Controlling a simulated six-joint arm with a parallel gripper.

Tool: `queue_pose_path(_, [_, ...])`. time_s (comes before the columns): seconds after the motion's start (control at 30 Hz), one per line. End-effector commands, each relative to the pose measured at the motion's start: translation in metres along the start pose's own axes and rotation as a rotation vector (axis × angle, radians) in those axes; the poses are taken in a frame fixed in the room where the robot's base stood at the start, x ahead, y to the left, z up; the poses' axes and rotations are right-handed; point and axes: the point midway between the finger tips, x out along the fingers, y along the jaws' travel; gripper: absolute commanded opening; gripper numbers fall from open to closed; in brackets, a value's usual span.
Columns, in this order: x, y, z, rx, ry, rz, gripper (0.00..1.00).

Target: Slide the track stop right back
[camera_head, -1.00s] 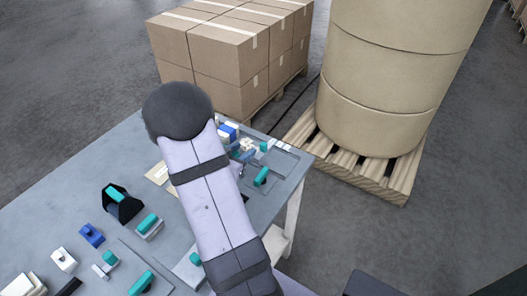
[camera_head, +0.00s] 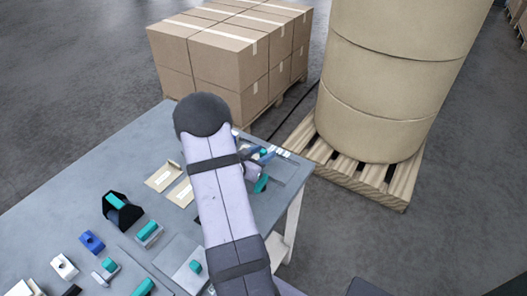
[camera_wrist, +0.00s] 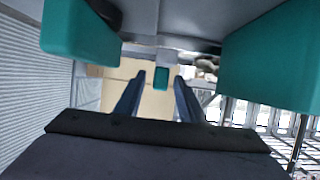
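Several teal-topped parts stand on the grey table, and I cannot tell for sure which is the track stop. One teal block (camera_head: 262,184) is at the table's right side, by a recessed strip, partly hidden by my arm. In the wrist view, a small teal block (camera_wrist: 161,78) shows ahead, between the lines of my two dark fingers. My gripper (camera_wrist: 160,84) is open, its fingers apart with nothing seen held. Large teal blocks fill the upper left (camera_wrist: 80,30) and upper right (camera_wrist: 270,62) of that view, close to the camera. In the head view my arm hides most of the gripper.
The grey table (camera_head: 60,205) carries a black holder (camera_head: 121,209), a blue block (camera_head: 91,241), a white block (camera_head: 63,266) and cream tags (camera_head: 163,176). Stacked cartons (camera_head: 225,60) and a big kraft roll (camera_head: 385,75) on a pallet (camera_head: 385,183) stand beyond.

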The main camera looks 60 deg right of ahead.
Motion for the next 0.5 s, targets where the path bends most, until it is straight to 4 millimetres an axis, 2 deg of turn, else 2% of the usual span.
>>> queue_pose_path(0.13, [0.0073,0.0005,0.0002,0.000,0.000,0.001,0.36])
queue_pose_path(0.4, [0.0084,0.0001,0.0001,0.000,0.000,0.000,0.36])
queue_pose_path(0.47, [0.0083,0.0001,0.0001,0.000,0.000,0.000,0.24])
queue_pose_path(0.5, [0.0083,0.0000,0.0001,0.000,0.000,-0.001,0.14])
